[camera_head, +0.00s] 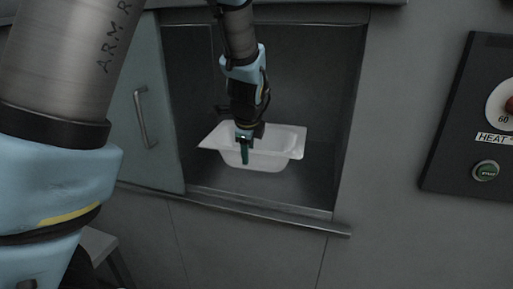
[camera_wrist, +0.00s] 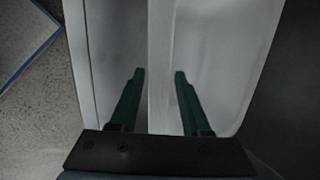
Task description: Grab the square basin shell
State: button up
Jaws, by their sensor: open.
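The square basin shell (camera_head: 281,146) is a white, shallow, flanged tub inside the open cabinet recess. In the wrist view the white shell (camera_wrist: 215,45) fills the middle, with a raised edge running between the fingers. My gripper (camera_head: 245,152) is at the shell's near side in the head view and hides part of it. In the wrist view my gripper (camera_wrist: 160,75) has two green fingers spread apart, one on each side of that edge. Neither finger clearly touches the shell.
The recess (camera_head: 310,70) has a dark interior, side walls and a metal front sill (camera_head: 240,212). Its pale door (camera_head: 135,110) with a handle stands at the left. A control panel (camera_head: 475,120) is on the wall at the right. A stool or bench (camera_head: 97,243) shows at the lower left.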

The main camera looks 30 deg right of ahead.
aim_at(250, 163)
jog(key=shift+p+x, duration=0.85)
jog(key=shift+x, duration=2.2)
jog(key=shift+s+d, duration=0.2)
grip_shut()
